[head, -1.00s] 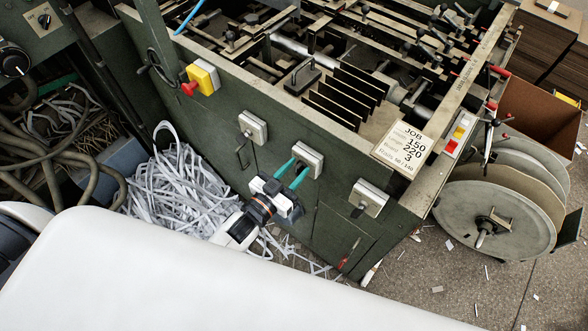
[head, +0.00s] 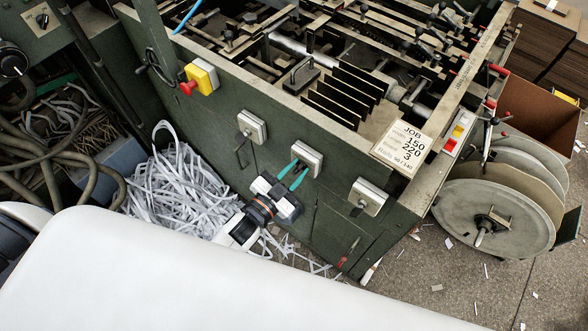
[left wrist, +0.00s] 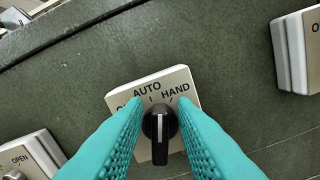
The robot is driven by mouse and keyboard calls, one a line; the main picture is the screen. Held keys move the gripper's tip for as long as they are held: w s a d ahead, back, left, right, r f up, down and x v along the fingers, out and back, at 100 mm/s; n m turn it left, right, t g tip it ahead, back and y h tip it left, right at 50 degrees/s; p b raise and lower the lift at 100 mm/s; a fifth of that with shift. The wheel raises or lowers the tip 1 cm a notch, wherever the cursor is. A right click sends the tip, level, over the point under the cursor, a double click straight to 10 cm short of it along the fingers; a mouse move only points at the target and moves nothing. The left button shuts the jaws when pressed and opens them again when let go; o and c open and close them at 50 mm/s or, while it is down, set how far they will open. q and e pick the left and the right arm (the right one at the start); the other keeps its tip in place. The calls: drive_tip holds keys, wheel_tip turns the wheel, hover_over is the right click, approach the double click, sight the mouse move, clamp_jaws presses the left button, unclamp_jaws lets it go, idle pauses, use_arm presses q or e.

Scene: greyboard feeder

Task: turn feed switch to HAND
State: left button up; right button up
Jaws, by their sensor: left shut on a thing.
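The feed switch (head: 309,157) is a pale plate on the green machine's side, the middle one of three such boxes. In the left wrist view its plate (left wrist: 120,98) reads AUTO and HAND, with a third label mostly hidden behind a finger. Its black knob (left wrist: 160,128) has a white line that points between the AUTO and HAND marks. My left gripper (head: 298,167) has its teal fingers at the switch; in the left wrist view the gripper (left wrist: 160,108) is shut on the knob, one finger on each side. My right gripper is not in view.
Similar switch boxes sit to the left (head: 252,127) and right (head: 369,197). A red and yellow stop button (head: 200,78) is further left. Paper strips (head: 175,190) lie below. A large reel (head: 495,220) stands at right. A white surface fills the foreground.

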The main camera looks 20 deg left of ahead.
use_arm(q)
drive_tip(key=m, duration=0.4)
drive_tip(key=shift+s+d+f+m+b, duration=0.1)
drive_tip(key=shift+d+f+m+b, duration=0.2)
drive_tip(key=shift+m, duration=0.1)
idle(0.4)
drive_tip(key=o, duration=0.7)
drive_tip(key=b+v, duration=0.2)
drive_tip(key=v, duration=1)
drive_tip(key=shift+r+b, duration=0.1)
drive_tip(key=shift+b, duration=0.25)
